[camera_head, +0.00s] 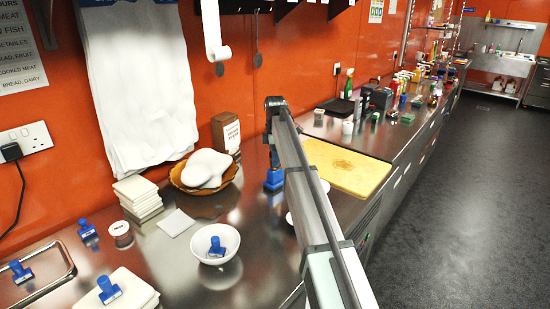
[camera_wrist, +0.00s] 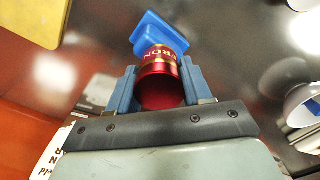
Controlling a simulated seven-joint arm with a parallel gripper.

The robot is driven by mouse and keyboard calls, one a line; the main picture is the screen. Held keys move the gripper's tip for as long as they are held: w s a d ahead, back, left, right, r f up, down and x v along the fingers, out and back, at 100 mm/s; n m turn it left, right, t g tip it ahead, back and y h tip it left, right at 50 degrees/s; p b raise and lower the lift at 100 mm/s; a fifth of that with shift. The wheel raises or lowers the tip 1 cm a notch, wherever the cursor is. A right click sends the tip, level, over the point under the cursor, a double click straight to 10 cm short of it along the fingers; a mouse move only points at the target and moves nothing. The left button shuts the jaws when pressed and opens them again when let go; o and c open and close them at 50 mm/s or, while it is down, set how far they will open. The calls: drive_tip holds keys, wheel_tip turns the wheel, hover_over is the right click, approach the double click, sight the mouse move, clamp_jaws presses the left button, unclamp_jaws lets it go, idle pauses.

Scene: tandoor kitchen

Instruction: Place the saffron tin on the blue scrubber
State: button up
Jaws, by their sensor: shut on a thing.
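My gripper (camera_wrist: 160,78) has its blue fingers shut on the saffron tin (camera_wrist: 161,85), a red cylinder with gold bands and lettering. The blue scrubber (camera_wrist: 152,22) shows just beyond the tin's far end in the wrist view, partly covered by it. I cannot tell whether tin and scrubber touch. In the head view my gripper (camera_head: 272,152) points down over a blue object (camera_head: 273,181) on the steel counter, which looks like the scrubber. The tin is not discernible there.
A yellow cutting board (camera_head: 345,168) lies right of my arm. A basket (camera_head: 204,181) with pale bread and a brown box (camera_head: 226,132) stand left. A white bowl (camera_head: 228,236) holds a blue-handled item (camera_head: 217,246). White tiles (camera_head: 138,194) are stacked further left.

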drive_tip(key=shift+f, duration=0.15)
drive_tip(key=o, duration=1)
drive_tip(key=shift+o, duration=0.2)
wheel_tip(320, 180, up, 12)
drive_tip(key=shift+r, duration=0.2)
drive_tip(key=shift+o, duration=0.3)
